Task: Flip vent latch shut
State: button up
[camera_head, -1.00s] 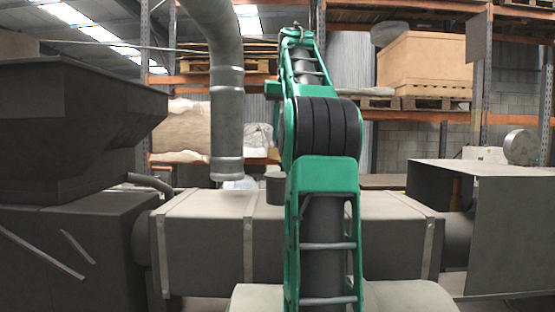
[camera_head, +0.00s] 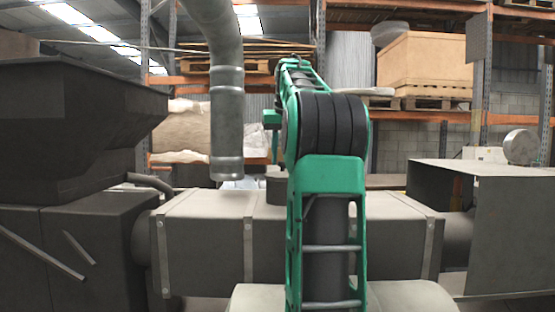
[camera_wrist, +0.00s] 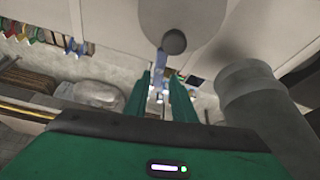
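In the head view my green arm reaches forward over the grey box duct (camera_head: 205,235). My gripper is mostly hidden behind the arm there. In the wrist view my gripper (camera_wrist: 160,85) shows two green fingers with a gap between them and nothing clearly held. A short dark round stub (camera_head: 275,188) stands on top of the duct, partly behind the arm. A dark round disc (camera_wrist: 174,41) lies beyond the fingertips in the wrist view, apart from them; I cannot tell if it is part of the vent. No latch can be made out clearly.
A vertical grey pipe (camera_head: 227,130) hangs left of the arm above the duct. A wide grey pipe (camera_wrist: 255,100) is close on the right in the wrist view. A dark hopper (camera_head: 75,130) stands left, an open metal box (camera_head: 515,225) right. Shelving is behind.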

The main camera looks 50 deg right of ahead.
grip_shut()
jog(key=shift+w+a, duration=0.1)
jog(key=shift+m, duration=0.4)
jog(key=shift+f+m+g+h, duration=0.1)
jog(key=shift+m+g+h, duration=0.2)
jog(key=shift+m, duration=0.6)
jog(key=shift+o, duration=1.8)
grip_release()
jog(key=shift+a, duration=0.1)
jog(key=shift+s, duration=0.2)
